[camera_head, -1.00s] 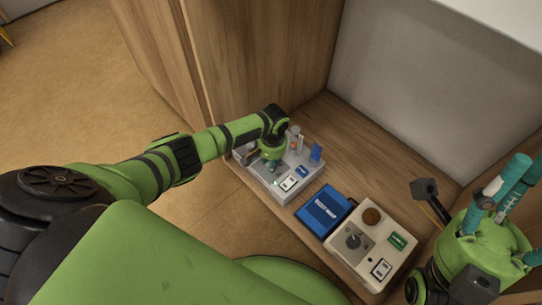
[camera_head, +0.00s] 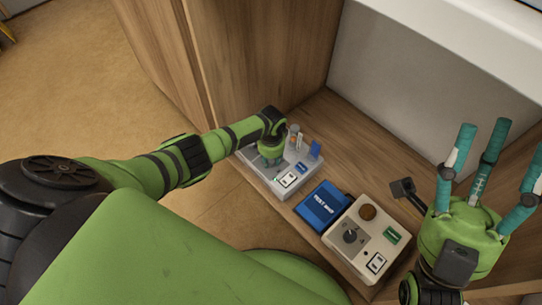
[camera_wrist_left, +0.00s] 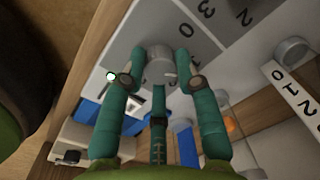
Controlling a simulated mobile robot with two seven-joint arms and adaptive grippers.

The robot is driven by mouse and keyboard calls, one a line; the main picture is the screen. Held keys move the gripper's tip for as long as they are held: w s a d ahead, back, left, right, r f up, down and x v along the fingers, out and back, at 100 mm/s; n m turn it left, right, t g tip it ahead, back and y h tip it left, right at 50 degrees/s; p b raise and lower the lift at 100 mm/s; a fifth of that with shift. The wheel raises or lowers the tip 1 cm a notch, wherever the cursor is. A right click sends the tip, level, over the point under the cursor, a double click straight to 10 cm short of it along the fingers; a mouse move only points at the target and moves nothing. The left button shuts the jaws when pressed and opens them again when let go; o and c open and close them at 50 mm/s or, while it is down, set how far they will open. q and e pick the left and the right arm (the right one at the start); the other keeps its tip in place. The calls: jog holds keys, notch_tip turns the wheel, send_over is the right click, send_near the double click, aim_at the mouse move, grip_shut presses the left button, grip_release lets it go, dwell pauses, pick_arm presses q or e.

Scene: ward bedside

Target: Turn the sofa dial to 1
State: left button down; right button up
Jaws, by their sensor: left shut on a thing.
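The light grey box (camera_head: 284,190) stands on the wooden shelf with my left gripper (camera_head: 271,161) over its left part. In the left wrist view the three teal fingers of my left gripper (camera_wrist_left: 160,80) are shut around a round grey dial (camera_wrist_left: 159,66) on a grey panel (camera_wrist_left: 120,55). The digits 0, 3 and 2 show on the panel. The fingers cover part of the dial, and I cannot read its setting. My right gripper (camera_head: 487,165) is open and empty at the right, its fingers spread upward.
A blue box (camera_head: 321,207) with white lettering lies beside the grey box. A beige box (camera_head: 345,262) with a dark knob (camera_head: 352,236), a brown disc (camera_head: 368,212) and a green label (camera_head: 392,235) stands further right. A wooden cabinet side (camera_head: 250,60) rises behind my left arm.

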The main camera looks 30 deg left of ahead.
aim_at(270, 162)
pick_arm(q)
jog(key=shift+s+a+f+m, duration=0.15)
jog(key=shift+s+f+m, duration=0.15)
jog(key=shift+s, duration=0.1)
jog(key=shift+a, duration=0.1)
jog(key=c, duration=0.9)
grip_release()
jog(key=shift+w+r, duration=0.1)
jog(key=shift+w, duration=0.05)
jog(key=shift+r, duration=0.1)
jog(key=shift+w+r, duration=0.15)
jog(key=shift+r, duration=0.3)
notch_tip(270, 162, up, 11)
jog(key=shift+s+d, duration=0.25)
jog(key=shift+s, duration=0.05)
